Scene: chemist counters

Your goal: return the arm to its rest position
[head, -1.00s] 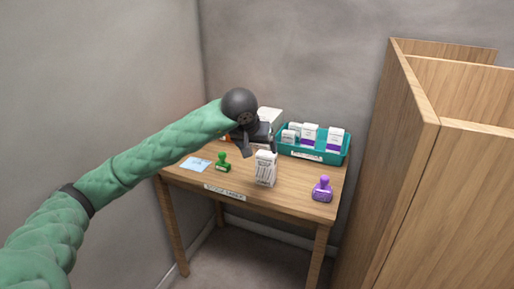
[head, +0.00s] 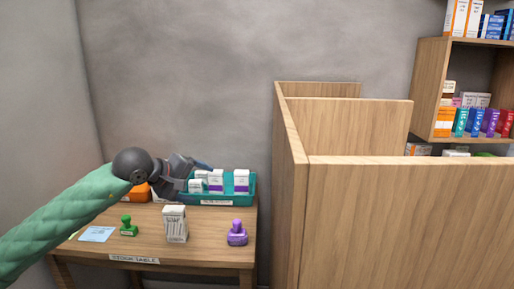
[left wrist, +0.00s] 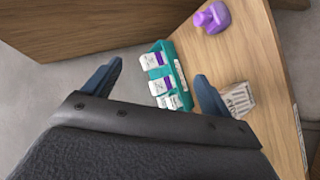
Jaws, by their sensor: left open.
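My left arm (head: 60,222), in a green quilted sleeve, reaches in from the left in the head view. Its gripper (head: 203,166) is above the back of the stock table, by the teal tray. In the left wrist view the two blue-tipped fingers (left wrist: 158,85) are spread wide with nothing held between them. The teal tray (left wrist: 181,72) with white boxes shows below and beyond them. My right gripper is in neither view.
The stock table (head: 205,240) holds a white soap box (head: 175,224), a green stamp (head: 129,227), a purple stamp (head: 237,233), a blue card (head: 97,234) and an orange container (head: 137,193). Wooden partitions (head: 400,215) stand to the right. Shelves (head: 427,85) with boxes are beyond.

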